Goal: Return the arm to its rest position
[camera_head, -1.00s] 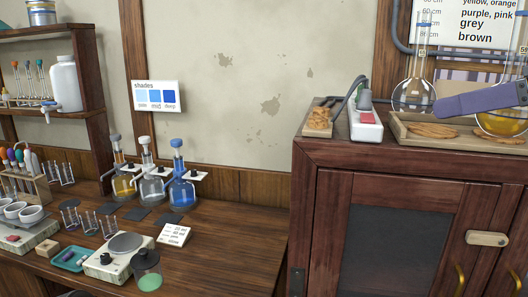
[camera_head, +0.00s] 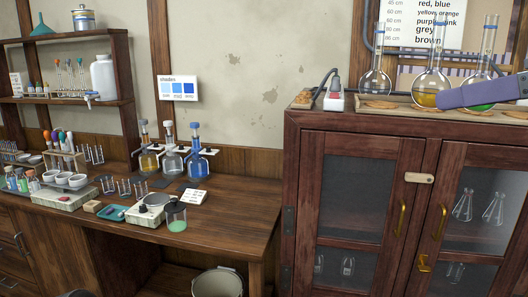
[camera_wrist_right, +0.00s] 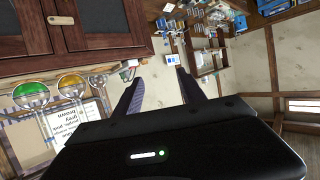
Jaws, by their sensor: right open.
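My right gripper (camera_head: 480,93) shows at the right edge of the head view as a purple finger, in front of the flasks on the cabinet. In the right wrist view both fingers of my right gripper (camera_wrist_right: 158,76) are apart with nothing between them. A clear flask (camera_head: 375,78), a flask with yellow liquid (camera_head: 429,90) and a flask with green liquid (camera_head: 481,72) stand on the cabinet. The finger partly covers the green one. The yellow flask (camera_wrist_right: 72,84) and green flask (camera_wrist_right: 31,94) also show in the wrist view. My left gripper is not in view.
A dark red cabinet (camera_head: 300,160) with glass doors stands at the right. A wooden bench (camera_head: 235,215) at the left holds bottles, a balance and test tubes. A waste bin (camera_head: 217,284) stands under it. Shelves (camera_head: 60,100) hang above the bench.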

